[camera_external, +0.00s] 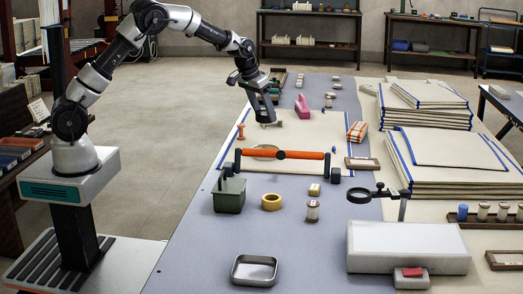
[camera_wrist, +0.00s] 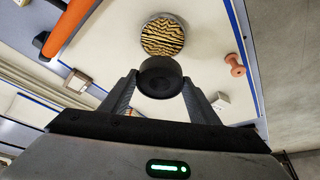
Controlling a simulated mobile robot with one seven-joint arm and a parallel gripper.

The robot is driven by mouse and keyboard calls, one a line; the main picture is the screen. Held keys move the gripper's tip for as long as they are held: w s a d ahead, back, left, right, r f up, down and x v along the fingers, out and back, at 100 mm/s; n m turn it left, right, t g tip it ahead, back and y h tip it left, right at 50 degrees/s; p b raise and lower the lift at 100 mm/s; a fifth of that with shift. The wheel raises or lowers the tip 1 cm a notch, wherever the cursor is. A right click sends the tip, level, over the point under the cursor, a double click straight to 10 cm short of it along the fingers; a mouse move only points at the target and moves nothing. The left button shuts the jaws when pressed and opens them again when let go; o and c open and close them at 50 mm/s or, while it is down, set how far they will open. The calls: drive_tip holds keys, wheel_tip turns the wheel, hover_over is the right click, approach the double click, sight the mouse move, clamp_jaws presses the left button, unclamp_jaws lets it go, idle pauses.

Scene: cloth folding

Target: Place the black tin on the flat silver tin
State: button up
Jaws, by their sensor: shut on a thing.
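The black tin (camera_wrist: 160,77) is round and sits between the two fingertips of my gripper (camera_wrist: 158,88) in the wrist view. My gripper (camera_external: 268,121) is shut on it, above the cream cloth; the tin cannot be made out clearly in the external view. A round flat tin with a striped tiger-pattern top and a silvery rim (camera_wrist: 162,36) lies on the cloth just beyond the black tin in the wrist view, and seems to be the round thing (camera_external: 264,152) behind the orange bar. A rectangular open silver tin (camera_external: 254,283) lies at the table's front.
An orange bar with black ends (camera_external: 281,154) stands across the table in front of the cloth. An orange spool (camera_external: 240,131) stands left of my gripper. A green box (camera_external: 229,197), a yellow tape roll (camera_external: 271,202) and a small jar (camera_external: 312,211) stand nearer the front.

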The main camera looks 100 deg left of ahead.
wheel_tip(320, 180, down, 10)
drive_tip(key=shift+f+b, duration=0.2)
drive_tip(key=shift+b, duration=1.05)
drive_tip(key=shift+f, duration=0.15)
drive_tip(key=shift+f, duration=0.1)
drive_tip(key=o, duration=1.3)
drive_tip(key=shift+r, duration=0.4)
drive_tip(key=shift+p+v, duration=1.25)
drive_tip(key=shift+v, duration=4.55)
